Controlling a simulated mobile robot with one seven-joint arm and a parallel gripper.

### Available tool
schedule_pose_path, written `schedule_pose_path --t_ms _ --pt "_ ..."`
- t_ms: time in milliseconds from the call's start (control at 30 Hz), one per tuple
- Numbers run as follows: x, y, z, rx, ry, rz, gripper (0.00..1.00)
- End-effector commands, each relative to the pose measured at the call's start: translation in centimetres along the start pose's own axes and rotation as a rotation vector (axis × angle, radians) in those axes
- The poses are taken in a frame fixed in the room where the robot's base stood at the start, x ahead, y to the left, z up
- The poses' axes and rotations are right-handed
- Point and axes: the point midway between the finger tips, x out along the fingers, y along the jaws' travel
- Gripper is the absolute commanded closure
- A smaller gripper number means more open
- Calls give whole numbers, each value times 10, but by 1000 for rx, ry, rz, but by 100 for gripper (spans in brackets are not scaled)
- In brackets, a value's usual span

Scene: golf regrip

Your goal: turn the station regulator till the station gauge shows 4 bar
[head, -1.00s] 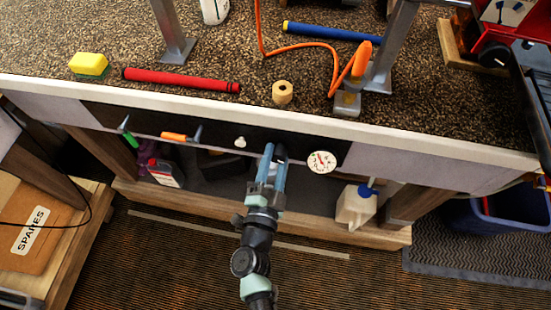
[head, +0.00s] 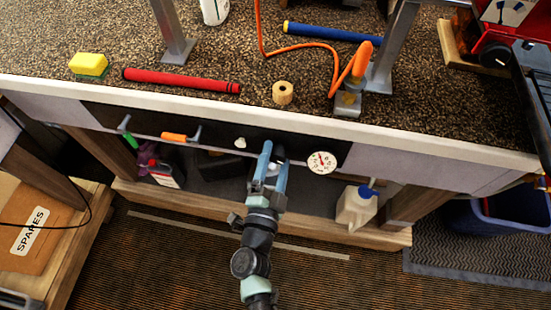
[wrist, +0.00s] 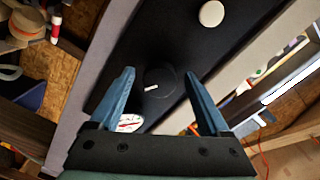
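The station regulator is a round black knob (wrist: 160,82) with a white mark, set in the dark panel under the bench edge. In the wrist view it lies between my fingertips, with a gap on each side. My gripper (head: 274,162) is open, its blue fingers pointing at the panel; it also shows in the wrist view (wrist: 159,74). In the head view the gripper hides the knob. The station gauge (head: 321,162) is a white dial with a red needle, just right of my gripper. Part of it shows in the wrist view (wrist: 130,123). Its figures are too small to read.
A white button (head: 240,142) sits left of my gripper on the panel. The bench edge (head: 300,120) runs above. A white jug (head: 356,207) stands lower right. An orange-handled tool (head: 174,137) hangs at left. A red grip (head: 180,81) lies on the bench.

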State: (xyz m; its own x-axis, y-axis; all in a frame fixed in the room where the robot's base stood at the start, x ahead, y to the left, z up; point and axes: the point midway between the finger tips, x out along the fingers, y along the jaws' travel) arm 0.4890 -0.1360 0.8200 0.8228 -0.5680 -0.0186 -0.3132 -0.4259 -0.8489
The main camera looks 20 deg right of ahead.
Motion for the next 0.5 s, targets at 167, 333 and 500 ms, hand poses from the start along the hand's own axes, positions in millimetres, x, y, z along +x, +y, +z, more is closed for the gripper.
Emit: schedule_pose_path --t_ms 167,333,500 --pt "0 0 0 -1 0 0 18" --pt "-3 0 0 -1 0 0 18" --pt "-24 1 1 0 -2 2 18"
